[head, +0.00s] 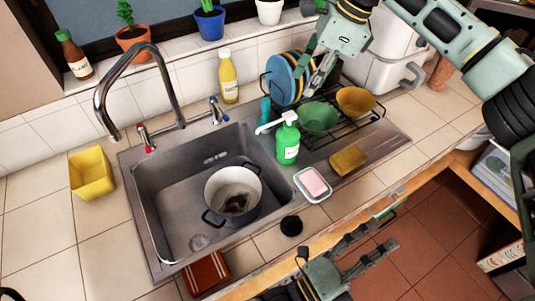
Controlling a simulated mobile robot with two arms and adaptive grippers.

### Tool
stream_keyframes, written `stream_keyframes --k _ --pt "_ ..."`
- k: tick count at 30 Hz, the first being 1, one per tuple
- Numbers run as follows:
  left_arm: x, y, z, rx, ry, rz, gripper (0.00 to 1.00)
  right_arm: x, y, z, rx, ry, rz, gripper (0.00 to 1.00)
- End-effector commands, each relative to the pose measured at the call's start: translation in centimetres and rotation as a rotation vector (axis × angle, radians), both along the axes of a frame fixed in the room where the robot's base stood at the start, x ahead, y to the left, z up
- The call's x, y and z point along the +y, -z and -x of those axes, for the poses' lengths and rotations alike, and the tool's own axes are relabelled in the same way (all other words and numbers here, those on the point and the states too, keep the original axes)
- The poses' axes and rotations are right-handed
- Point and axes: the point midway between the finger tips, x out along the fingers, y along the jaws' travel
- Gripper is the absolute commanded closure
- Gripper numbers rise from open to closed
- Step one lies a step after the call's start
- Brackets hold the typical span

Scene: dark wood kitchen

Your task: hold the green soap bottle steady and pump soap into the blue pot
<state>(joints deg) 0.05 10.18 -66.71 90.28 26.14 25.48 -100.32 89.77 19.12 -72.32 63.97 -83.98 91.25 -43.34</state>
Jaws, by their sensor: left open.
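The green soap bottle (287,145) stands upright on the right rim of the sink, its white pump nozzle pointing left toward the basin. The blue pot (252,212) sits in the sink; its pale inside has a dark brown patch at the bottom. My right gripper (318,83) points down above and slightly right of the pump head, with a visible gap; its fingers look close together, but I cannot tell whether they are shut. My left gripper (348,245) is low at the counter's front edge, fingers spread and empty, apart from the bottle.
A soap bar on a white dish (325,195), a yellow sponge (348,160) and a black round stopper (291,226) lie near the bottle. A dish rack with bowls (319,117) stands behind it. The faucet (168,75) arches at the sink's back left. A yellow container (91,174) stands left.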

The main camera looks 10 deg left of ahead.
Motion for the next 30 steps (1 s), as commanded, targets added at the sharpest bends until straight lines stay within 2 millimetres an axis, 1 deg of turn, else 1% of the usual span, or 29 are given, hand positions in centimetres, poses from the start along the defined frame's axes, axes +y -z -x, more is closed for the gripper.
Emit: stream_keyframes --k 1,2,3,5,6,8,9,11,12,15,17,20,21,23,24,26,27,29,30 --pt "0.2 -3.1 0.3 -0.027 0.007 0.071 0.26 0.0 0.0 0.0 0.0 0.0 0.0 0.69" --pt "0.4 -4.8 0.6 -0.041 0.011 0.111 0.26 0.0 0.0 0.0 0.0 0.0 0.0 0.69" --pt "0.7 -6.8 0.9 -0.056 0.016 0.163 0.26 0.0 0.0 0.0 0.0 0.0 0.0 0.69" --pt "1.3 -9.8 1.5 -0.076 0.025 0.237 0.26 0.0 0.0 0.0 0.0 0.0 0.0 0.69" --pt "1.8 -11.6 1.9 -0.087 0.032 0.284 0.26 0.0 0.0 0.0 0.0 0.0 0.0 0.69" --pt "2.5 -14.1 2.5 -0.105 0.041 0.352 0.26 0.0 0.0 0.0 0.0 0.0 0.0 0.69" --pt "3.1 -15.7 2.9 -0.115 0.047 0.396 0.26 0.0 0.0 0.0 0.0 0.0 0.0 0.69" --pt "4.0 -18.0 3.6 -0.127 0.057 0.46 0.26 0.0 0.0 0.0 0.0 0.0 0.0 0.69" --pt "4.7 -19.5 4.1 -0.136 0.065 0.503 0.26 0.0 0.0 0.0 0.0 0.0 0.0 0.69" --pt "5.4 -15.6 0.9 -0.329 -0.007 0.264 0.26 0.0 0.0 0.0 0.0 0.0 0.0 0.69" --pt "6.0 -13.7 -0.8 -0.439 -0.043 0.134 0.26 0.0 0.0 0.0 0.0 0.0 0.0 0.69" --pt "7.7 -10.5 -4.2 -0.611 -0.104 -0.085 0.26 0.0 0.0 0.0 0.0 0.0 0.0 0.69" --pt "8.5 -9.3 -5.7 -0.679 -0.128 -0.176 0.26 0.0 0.0 0.0 0.0 0.0 0.0 0.69" --pt "10.1 -7.5 -8.1 -0.775 -0.162 -0.315 0.26 0.0 0.0 0.0 0.0 0.0 0.0 0.69" --pt "11.3 -6.3 -9.8 -0.838 -0.184 -0.41 0.26 0.0 0.0 0.0 0.0 0.0 0.0 0.69" --pt "13.4 -4.8 -12.3 -0.927 -0.217 -0.547 0.26 0.0 0.0 0.0 0.0 0.0 0.0 0.69" --pt "14.8 -3.9 -13.9 -0.981 -0.236 -0.634 0.26 0.0 0.0 0.0 0.0 0.0 0.0 0.69" --pt "17.0 -2.9 -16.2 -1.054 -0.262 -0.76 0.26 0.0 0.0 0.0 0.0 0.0 0.0 0.69" --pt "18.5 -2.3 -17.6 -1.099 -0.278 -0.839 0.26 0.0 0.0 0.0 0.0 0.0 0.0 0.69"
